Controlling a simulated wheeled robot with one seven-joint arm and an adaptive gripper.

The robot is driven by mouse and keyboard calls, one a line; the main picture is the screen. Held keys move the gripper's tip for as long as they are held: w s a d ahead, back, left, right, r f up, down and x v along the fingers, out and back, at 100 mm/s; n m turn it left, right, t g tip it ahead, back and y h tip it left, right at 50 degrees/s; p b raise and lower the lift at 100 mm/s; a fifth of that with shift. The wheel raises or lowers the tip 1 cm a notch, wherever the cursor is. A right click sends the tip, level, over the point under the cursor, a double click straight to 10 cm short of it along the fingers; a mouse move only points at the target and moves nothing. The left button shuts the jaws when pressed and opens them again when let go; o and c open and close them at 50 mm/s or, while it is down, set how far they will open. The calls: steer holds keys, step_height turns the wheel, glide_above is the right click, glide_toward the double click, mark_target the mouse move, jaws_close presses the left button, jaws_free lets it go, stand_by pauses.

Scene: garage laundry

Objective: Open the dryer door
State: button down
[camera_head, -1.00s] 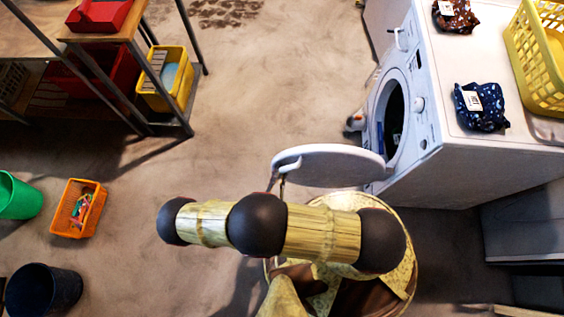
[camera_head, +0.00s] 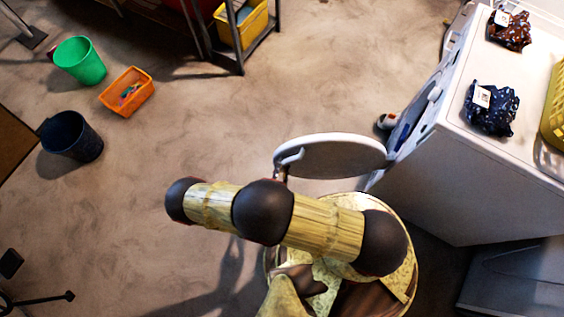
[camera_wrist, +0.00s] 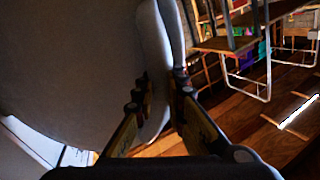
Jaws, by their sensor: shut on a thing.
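The white dryer (camera_head: 450,175) stands at the right in the head view. Its round door (camera_head: 340,158) is swung wide open and sticks out to the left of the machine, seen nearly edge-on. My gripper is at the door's free left end, mostly hidden behind my arm in the head view. In the wrist view the door (camera_wrist: 65,60) fills the left side. My gripper (camera_wrist: 162,88) is shut there on the door's pale edge or handle strip, one finger on each side. The exact contact is dark and partly hidden.
A blue patterned bundle (camera_head: 492,108), a brown one (camera_head: 510,32) and a yellow basket (camera_head: 556,110) sit on the dryer. A green bin (camera_head: 80,62), an orange basket (camera_head: 127,92) and a dark bin (camera_head: 70,138) stand at the left. The middle floor is clear.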

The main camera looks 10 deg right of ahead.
steer(key=shift+s+d, duration=0.1)
steer(key=shift+s, duration=0.05)
steer(key=c, duration=1.9)
jaws_free()
steer(key=shift+o, duration=0.4)
